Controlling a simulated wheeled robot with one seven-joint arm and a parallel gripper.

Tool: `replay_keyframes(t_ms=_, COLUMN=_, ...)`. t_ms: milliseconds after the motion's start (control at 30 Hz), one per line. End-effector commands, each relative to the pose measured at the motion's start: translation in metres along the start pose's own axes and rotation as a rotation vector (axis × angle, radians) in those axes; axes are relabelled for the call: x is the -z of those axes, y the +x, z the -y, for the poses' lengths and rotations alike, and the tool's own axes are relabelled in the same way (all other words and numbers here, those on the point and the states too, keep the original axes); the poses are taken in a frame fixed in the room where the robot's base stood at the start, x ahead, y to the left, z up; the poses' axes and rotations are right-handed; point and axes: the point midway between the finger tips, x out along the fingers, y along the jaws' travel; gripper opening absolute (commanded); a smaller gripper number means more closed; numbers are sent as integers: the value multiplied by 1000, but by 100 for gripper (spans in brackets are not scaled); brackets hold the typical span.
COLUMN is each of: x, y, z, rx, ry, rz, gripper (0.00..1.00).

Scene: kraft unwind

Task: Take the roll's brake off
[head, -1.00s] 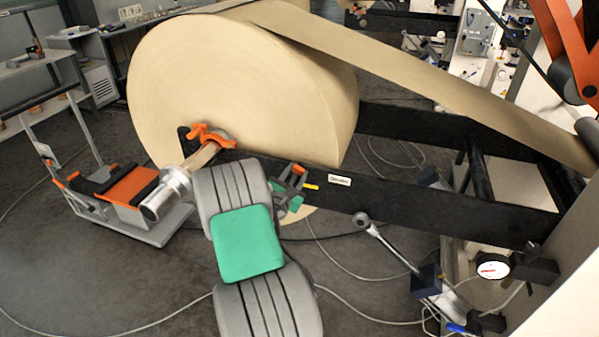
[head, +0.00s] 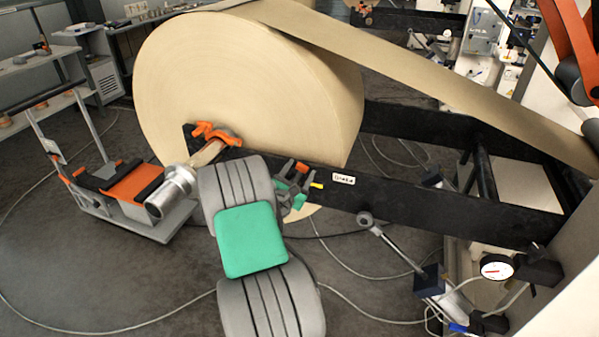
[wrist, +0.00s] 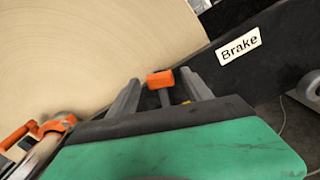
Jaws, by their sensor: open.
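The big kraft paper roll (head: 240,85) hangs in the black unwind frame (head: 450,198); its face also fills the upper left of the wrist view (wrist: 90,50). A white label reading "Brake" (wrist: 239,46) is on the frame's side, also seen in the head view (head: 344,179). Left of the label is an orange-headed brake lever (wrist: 160,80), with a yellow mark (wrist: 187,102) beside it. My gripper (wrist: 165,92) is open, its fingers on either side of the orange head. Whether they touch it is unclear. In the head view my gripper (head: 291,172) is at the frame's side.
An orange shaft clamp (head: 215,132) and a metal shaft end (head: 172,190) stick out left of my arm. An orange-topped cart (head: 135,186) stands at the left. A pressure gauge (head: 496,267) and a cylinder (head: 392,250) are at the lower right. Cables lie on the floor.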

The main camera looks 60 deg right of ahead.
Motion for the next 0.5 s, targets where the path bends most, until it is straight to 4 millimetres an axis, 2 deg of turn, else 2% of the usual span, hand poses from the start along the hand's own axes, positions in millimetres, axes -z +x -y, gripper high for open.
replay_keyframes(t_ms=167, x=2, y=-10, z=0, rx=-1, ry=0, rz=-1, gripper=58)
replay_keyframes(t_ms=400, x=3, y=-58, z=-1, rx=-4, ry=0, rz=-2, gripper=58)
replay_keyframes(t_ms=500, x=2, y=-72, z=-1, rx=-3, ry=0, rz=-1, gripper=58)
